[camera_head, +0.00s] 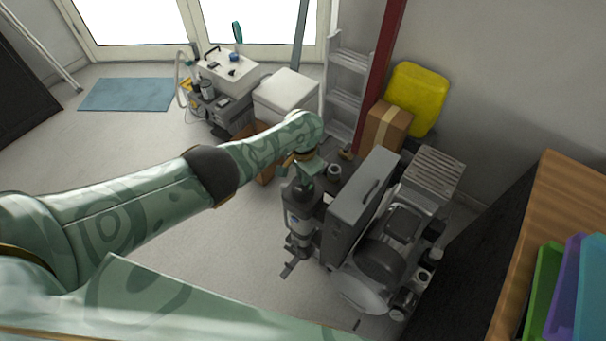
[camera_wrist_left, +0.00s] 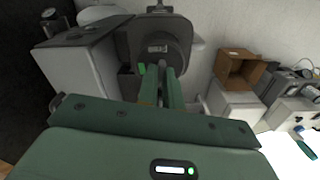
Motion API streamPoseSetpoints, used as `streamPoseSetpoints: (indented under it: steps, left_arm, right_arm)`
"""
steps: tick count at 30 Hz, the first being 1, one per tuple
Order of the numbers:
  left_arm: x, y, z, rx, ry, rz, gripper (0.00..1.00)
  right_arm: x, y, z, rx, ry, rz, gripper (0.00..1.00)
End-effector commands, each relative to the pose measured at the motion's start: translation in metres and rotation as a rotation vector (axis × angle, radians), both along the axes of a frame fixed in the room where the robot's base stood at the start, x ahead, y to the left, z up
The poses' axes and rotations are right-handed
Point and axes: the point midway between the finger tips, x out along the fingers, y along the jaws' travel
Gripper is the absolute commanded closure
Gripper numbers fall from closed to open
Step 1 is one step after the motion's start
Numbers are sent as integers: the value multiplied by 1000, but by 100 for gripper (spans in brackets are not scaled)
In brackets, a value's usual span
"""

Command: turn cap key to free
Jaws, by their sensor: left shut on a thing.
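My left gripper (camera_head: 303,183) reaches in from the left and points down onto the top of a grey upright canister (camera_head: 299,218) beside the compressor. In the left wrist view its two green fingers (camera_wrist_left: 160,78) are close together against the canister's dark round cap (camera_wrist_left: 158,46), which has a small label. The gripper is shut on the cap key, which is mostly hidden between the fingers. I cannot tell which way the key is turned. My right gripper is not in view.
The compressor (camera_head: 385,253) with its grey box housing (camera_head: 357,208) stands just right of the canister. A yellow container (camera_head: 416,98), a cardboard box (camera_head: 386,126) and a ladder (camera_head: 347,85) stand behind. A wooden-topped cabinet (camera_head: 560,190) is at the right. Floor to the left is open.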

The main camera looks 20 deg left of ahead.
Motion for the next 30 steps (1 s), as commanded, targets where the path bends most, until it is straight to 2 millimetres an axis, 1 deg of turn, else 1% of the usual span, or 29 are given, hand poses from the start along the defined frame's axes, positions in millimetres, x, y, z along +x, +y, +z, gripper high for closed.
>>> streamPoseSetpoints:
  steps: [23,24,26,30]
  left_arm:
    - [0,0,0,-1,-1,0,100]
    - [0,0,0,-1,-1,-1,87]
    - [0,0,0,-1,-1,-1,70]
    - [0,0,0,-1,-1,-1,70]
  right_arm:
    - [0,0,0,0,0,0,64]
    - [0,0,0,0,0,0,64]
    - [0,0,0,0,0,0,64]
    - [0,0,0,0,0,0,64]
